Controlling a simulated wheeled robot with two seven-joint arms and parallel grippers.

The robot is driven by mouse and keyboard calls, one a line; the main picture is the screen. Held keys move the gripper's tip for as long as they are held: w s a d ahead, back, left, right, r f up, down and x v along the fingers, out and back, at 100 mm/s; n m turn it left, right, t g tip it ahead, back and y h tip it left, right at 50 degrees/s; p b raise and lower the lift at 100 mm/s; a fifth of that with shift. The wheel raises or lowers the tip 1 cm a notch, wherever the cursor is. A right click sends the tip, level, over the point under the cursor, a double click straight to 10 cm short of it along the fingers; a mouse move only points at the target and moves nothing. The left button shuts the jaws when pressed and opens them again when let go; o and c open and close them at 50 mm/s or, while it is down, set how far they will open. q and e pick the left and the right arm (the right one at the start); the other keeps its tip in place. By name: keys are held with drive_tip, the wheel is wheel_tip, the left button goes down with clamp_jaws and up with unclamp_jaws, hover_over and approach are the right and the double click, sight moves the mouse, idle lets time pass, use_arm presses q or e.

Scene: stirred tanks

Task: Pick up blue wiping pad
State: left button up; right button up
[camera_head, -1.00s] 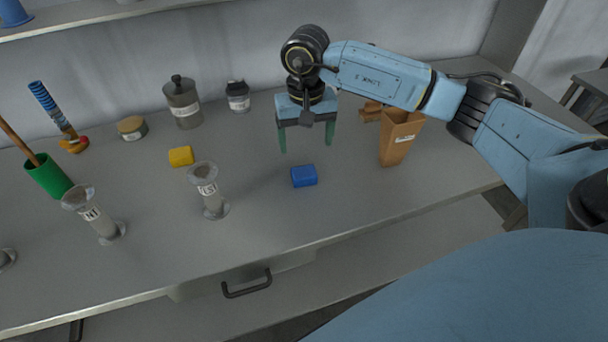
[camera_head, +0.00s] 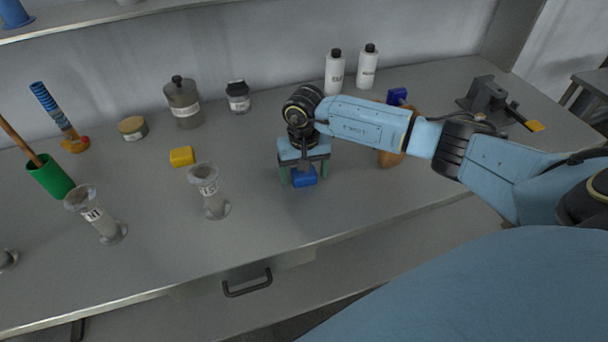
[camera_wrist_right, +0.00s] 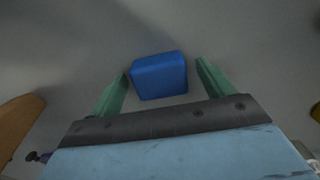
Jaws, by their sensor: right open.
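The blue wiping pad (camera_head: 303,178) lies flat on the grey bench. My right gripper (camera_head: 304,180) is open and points down over it, with one green finger on either side. In the right wrist view the pad (camera_wrist_right: 159,76) sits between the open fingertips of the gripper (camera_wrist_right: 160,80), with a gap on each side. The left finger is closer to the pad than the right one. Part of the pad's top is hidden by the gripper in the head view. My left gripper is not in view.
A yellow pad (camera_head: 181,156) and a labelled grey stand (camera_head: 211,192) are to the left. A brown container (camera_head: 390,158) is just right, partly behind my arm. White bottles (camera_head: 334,74) and a dark device (camera_head: 487,97) stand farther back. The bench front is clear.

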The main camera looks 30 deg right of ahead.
drive_tip(key=c, duration=1.1)
drive_tip(key=shift+o, duration=0.2)
wheel_tip(320, 180, up, 10)
drive_tip(key=shift+r, duration=0.1)
